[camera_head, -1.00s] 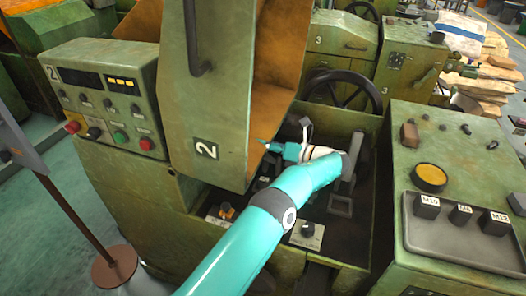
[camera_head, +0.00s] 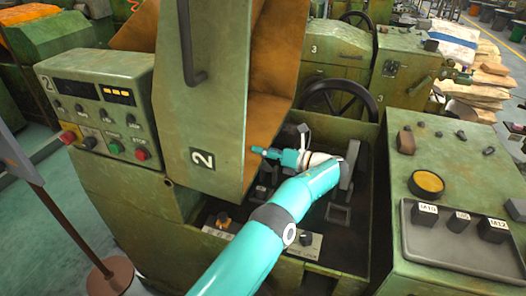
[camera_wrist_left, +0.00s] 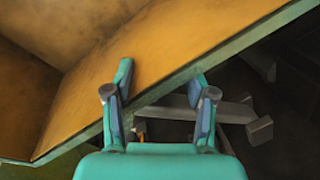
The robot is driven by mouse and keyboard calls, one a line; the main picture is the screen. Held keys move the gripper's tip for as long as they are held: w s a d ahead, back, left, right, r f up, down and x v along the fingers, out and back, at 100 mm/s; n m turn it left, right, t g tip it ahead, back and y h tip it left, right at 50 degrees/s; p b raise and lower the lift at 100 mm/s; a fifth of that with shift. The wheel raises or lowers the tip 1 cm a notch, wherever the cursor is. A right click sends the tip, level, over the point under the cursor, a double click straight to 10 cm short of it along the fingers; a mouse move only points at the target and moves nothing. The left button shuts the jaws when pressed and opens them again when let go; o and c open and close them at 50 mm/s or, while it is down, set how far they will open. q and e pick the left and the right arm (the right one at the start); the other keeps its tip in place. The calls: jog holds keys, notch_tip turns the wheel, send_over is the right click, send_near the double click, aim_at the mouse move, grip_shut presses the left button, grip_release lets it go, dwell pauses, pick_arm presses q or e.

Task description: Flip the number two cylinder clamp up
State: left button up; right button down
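Machine number two is a green machine with an orange-lined hood (camera_head: 215,110) marked 2 and an open bay (camera_head: 345,225). My left gripper (camera_head: 268,153) is inside the bay beside the hood's right edge, pointing left. In the left wrist view my left gripper (camera_wrist_left: 160,75) is open, with nothing held between its fingers. A grey bar with a block-like end (camera_wrist_left: 225,113) lies in the dark bay, partly hidden behind the right finger; I cannot tell whether it is the cylinder clamp. The hood's edge crosses close behind the fingers. My right gripper is not in view.
A control panel (camera_head: 105,110) with buttons stands at left. Two switch plates, one with an orange knob (camera_head: 223,219) and one with a black knob (camera_head: 306,239), sit at the bay's front. A handwheel (camera_head: 338,95) is behind. A green cabinet (camera_head: 450,185) stands at right.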

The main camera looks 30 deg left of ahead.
pick_arm(q)
notch_tip(320, 180, up, 10)
jog(key=shift+f, duration=0.1)
dwell(0.5)
jog(key=shift+c, duration=0.2)
